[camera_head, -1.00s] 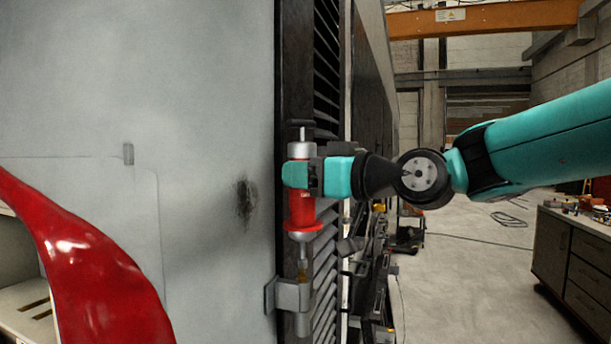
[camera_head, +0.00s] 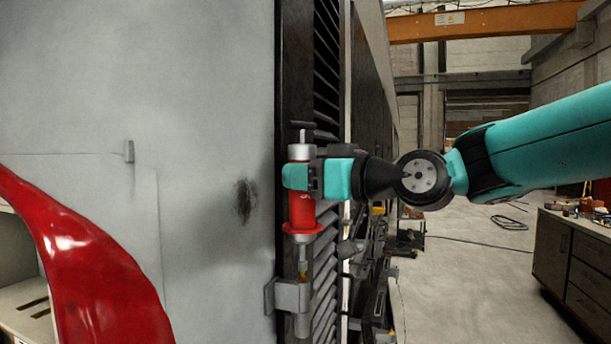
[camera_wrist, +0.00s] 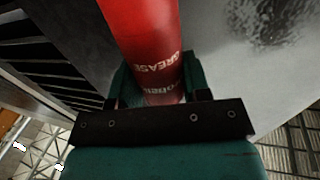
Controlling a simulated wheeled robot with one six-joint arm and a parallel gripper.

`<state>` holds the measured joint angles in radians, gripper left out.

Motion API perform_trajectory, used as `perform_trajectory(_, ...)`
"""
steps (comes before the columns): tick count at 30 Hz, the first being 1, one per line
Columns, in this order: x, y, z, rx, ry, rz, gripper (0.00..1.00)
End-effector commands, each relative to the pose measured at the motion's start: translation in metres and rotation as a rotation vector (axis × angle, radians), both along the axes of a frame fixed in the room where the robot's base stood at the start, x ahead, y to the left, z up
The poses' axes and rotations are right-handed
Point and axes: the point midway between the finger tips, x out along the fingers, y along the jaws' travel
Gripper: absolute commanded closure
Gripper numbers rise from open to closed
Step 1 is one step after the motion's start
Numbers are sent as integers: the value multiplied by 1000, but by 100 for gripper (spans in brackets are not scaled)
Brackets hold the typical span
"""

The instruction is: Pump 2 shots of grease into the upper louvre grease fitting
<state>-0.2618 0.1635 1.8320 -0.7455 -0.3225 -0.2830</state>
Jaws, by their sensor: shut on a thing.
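My gripper (camera_head: 317,178) is shut around the red grease gun (camera_head: 302,207), which stands upright with a silver cap on top and a red flange below. In the wrist view the red barrel (camera_wrist: 148,45) with its "GREASE" lettering sits between my gripper's jaws (camera_wrist: 152,88). The gun's thin nozzle (camera_head: 302,256) points straight down. A small brass-coloured fitting (camera_head: 302,275) shows below the nozzle, just above a grey bracket (camera_head: 291,297). Nozzle and fitting look in line; whether they touch is too small to tell.
Dark louvre slats (camera_head: 327,70) run up the coach side right behind the gun. A grey panel (camera_head: 200,90) fills the left, with a red curved part (camera_head: 85,270) in front. The floor (camera_head: 470,275) at right is open, up to a workbench (camera_head: 570,255).

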Motion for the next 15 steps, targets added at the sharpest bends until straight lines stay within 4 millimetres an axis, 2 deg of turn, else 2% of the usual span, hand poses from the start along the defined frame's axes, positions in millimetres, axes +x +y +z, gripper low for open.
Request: perform_trajectory(15,0,0,-7,1,-1,0,89)
